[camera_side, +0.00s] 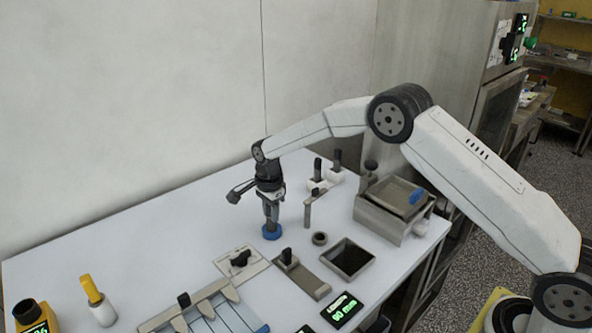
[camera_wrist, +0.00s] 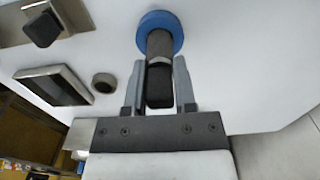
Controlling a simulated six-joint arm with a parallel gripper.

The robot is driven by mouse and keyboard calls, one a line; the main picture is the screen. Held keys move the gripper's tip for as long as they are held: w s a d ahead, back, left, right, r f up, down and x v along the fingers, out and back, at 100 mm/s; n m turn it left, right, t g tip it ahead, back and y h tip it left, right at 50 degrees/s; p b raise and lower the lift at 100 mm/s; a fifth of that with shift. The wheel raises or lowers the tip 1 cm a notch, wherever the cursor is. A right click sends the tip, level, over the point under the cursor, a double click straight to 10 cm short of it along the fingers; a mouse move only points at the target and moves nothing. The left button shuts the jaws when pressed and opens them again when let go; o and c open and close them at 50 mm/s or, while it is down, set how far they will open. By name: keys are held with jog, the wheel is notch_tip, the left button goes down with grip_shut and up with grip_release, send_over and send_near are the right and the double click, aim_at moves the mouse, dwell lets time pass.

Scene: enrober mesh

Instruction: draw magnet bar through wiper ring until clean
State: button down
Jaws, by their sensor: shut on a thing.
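My gripper (camera_wrist: 158,98) is shut on the black handle of a dark grey-brown bar (camera_wrist: 159,44), which looks like the magnet bar. In the side view my gripper (camera_side: 270,203) points down and the bar (camera_side: 271,218) is upright below it. A blue ring (camera_wrist: 178,32), which looks like the wiper ring, surrounds the bar's far end. In the side view the blue ring (camera_side: 271,232) is at the bar's lower end, at or just above the white table. The bar's tip is hidden by the ring. I cannot tell how clean the bar is.
A small grey ring (camera_side: 319,238) and a dark square opening with a metal rim (camera_side: 347,243) lie to the right. A metal box (camera_side: 379,220) stands farther right. Flat plates with black knobs (camera_side: 302,276) lie in front. The table behind and left is clear.

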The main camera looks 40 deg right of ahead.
jog(key=shift+r, duration=3.75)
jog(key=shift+r, duration=0.35)
jog(key=shift+f, duration=0.25)
jog(key=shift+f, duration=5.65)
jog(key=shift+f, duration=0.1)
jog(key=shift+r, duration=5.65)
